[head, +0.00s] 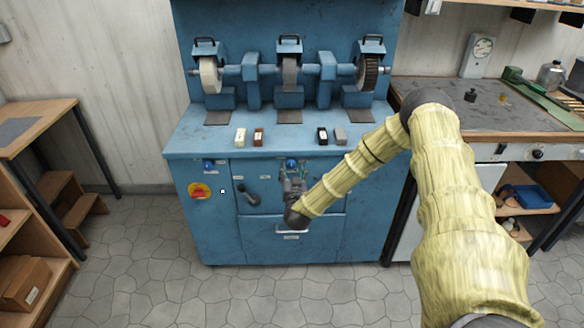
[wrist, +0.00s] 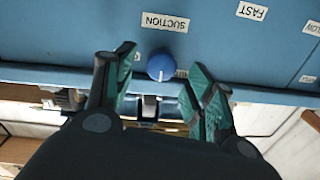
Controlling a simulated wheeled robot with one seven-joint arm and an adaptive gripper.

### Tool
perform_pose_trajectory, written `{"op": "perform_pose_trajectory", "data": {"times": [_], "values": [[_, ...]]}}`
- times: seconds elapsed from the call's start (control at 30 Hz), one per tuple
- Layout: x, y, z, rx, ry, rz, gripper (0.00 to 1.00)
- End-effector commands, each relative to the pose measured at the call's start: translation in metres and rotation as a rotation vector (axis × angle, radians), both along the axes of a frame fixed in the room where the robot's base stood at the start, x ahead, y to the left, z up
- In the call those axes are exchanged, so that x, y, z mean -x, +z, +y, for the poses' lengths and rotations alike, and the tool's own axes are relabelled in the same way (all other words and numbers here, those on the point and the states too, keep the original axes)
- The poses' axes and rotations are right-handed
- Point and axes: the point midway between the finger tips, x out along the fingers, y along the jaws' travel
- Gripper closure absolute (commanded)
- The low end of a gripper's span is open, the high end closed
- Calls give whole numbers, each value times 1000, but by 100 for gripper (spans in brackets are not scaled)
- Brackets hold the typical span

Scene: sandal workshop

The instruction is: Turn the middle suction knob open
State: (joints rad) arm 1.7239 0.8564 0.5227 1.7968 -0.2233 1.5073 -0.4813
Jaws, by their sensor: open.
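The middle suction knob (head: 291,164) is a small round blue knob on the upper front of the blue grinding machine. In the wrist view the blue knob (wrist: 161,66) has a white pointer mark and sits beside a white SUCTION label (wrist: 166,22). My gripper (head: 292,180) is at the machine front, just below the knob in the head view. In the wrist view its green-padded fingers (wrist: 164,72) are spread apart, one on each side of the knob. I see no contact, and the depth gap is hard to tell.
Another blue knob (head: 208,165) is at the left of the panel. A red-and-yellow switch (head: 199,191) and a dark lever (head: 248,196) sit left of my gripper. A drawer handle (head: 292,233) is below. A workbench (head: 480,118) stands right; the floor in front is clear.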

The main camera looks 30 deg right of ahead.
Motion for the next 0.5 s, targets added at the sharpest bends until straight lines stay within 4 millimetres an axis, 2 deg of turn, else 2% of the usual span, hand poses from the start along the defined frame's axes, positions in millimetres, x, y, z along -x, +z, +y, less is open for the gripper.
{"op": "perform_pose_trajectory", "data": {"times": [0.2, 0.5], "values": [[-17, 0, -9, 0, 0, 1, 45], [-21, 0, -11, 0, 0, 0, 45]]}}
